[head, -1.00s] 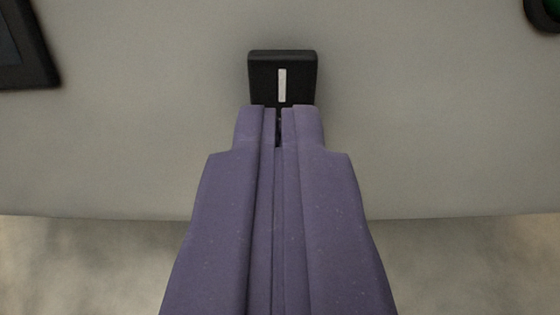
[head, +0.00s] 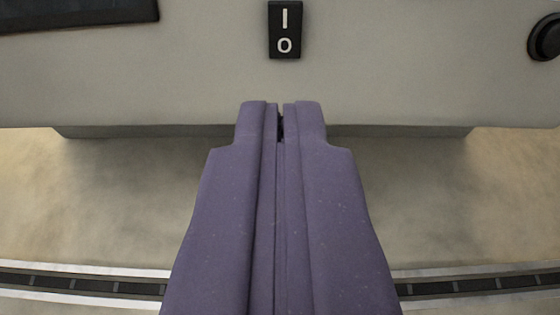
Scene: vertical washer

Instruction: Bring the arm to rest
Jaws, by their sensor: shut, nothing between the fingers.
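My gripper (head: 281,106) is purple and shut, with its two fingers together and nothing between them. It points up the picture from the bottom middle. A black rocker switch (head: 285,30) with a white bar and a white circle sits on the grey panel (head: 180,85) above the fingertips. The fingertips are apart from the switch and overlap the panel's lower edge in the picture.
A dark framed part (head: 75,14) is on the panel at the upper left. A black round knob (head: 546,38) is at the right edge. Below the panel is a mottled beige surface (head: 130,200). A dark segmented strip with pale rails (head: 80,284) crosses the bottom.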

